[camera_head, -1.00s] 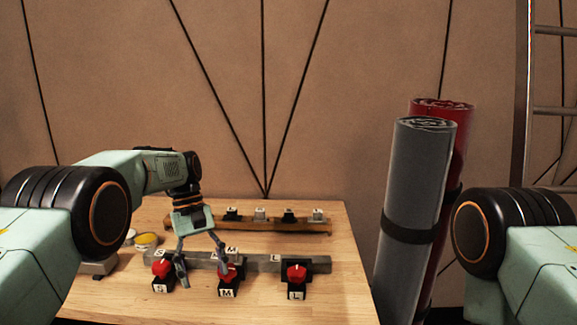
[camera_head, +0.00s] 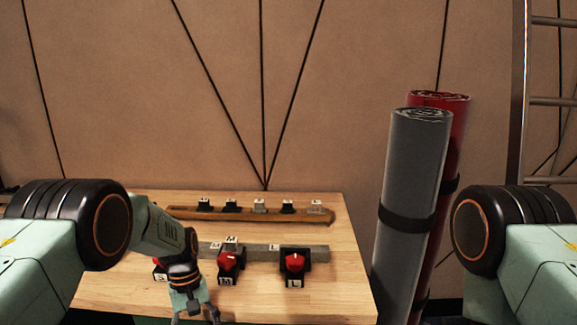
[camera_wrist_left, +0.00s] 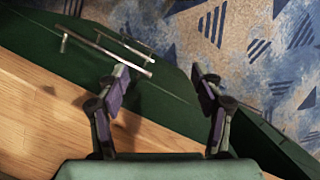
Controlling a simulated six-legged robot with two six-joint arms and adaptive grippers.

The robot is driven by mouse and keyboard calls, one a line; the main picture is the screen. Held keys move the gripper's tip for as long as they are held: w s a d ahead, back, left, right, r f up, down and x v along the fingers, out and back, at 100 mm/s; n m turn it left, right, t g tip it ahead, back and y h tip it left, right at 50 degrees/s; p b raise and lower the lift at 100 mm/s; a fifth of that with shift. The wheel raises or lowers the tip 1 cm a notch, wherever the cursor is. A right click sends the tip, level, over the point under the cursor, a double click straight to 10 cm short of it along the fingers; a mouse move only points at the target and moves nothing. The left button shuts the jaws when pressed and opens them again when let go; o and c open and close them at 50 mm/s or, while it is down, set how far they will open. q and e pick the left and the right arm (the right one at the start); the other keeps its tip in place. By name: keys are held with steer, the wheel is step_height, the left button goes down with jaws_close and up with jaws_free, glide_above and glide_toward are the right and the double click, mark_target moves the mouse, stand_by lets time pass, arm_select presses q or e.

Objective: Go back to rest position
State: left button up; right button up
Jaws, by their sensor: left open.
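My left gripper (camera_head: 196,312) is at the near edge of the wooden table (camera_head: 345,270), pointing down, low in the head view. In the left wrist view its two fingers (camera_wrist_left: 160,85) are spread apart with nothing between them. Below them that view shows the table's edge, a green surface with metal handles (camera_wrist_left: 110,45) and the patterned floor (camera_wrist_left: 250,50). My right arm's shoulder shows at the right of the head view, but its gripper is out of frame.
Red switches labelled M (camera_head: 228,265) and L (camera_head: 295,265) stand on the table; another is partly hidden by my left arm. Behind them are a grey bar (camera_head: 320,254) and a wooden rail (camera_head: 270,214) with several small blocks. Grey (camera_head: 412,165) and red (camera_head: 455,130) rolls stand right of the table.

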arm_select(q)
steer(key=s+a+f+m+t+y+b, duration=0.1)
steer(key=s+f, duration=0.6)
steer(key=s, duration=0.2)
steer(key=s+a+f+m, duration=0.2)
steer(key=s+f, duration=0.5)
steer(key=s, duration=0.3)
steer(key=s+r+m+t, duration=0.1)
steer(key=s+r, duration=0.1)
steer(key=s, duration=0.7)
steer(key=s+r+m+b, duration=0.1)
steer(key=s+r, duration=0.1)
steer(key=s, duration=0.7)
steer(key=shift+d+t+b, duration=0.15)
steer(key=shift+t+b, duration=0.15)
steer(key=shift+t, duration=0.1)
steer(key=shift+w+r+y, duration=0.1)
steer(key=shift+y, duration=0.2)
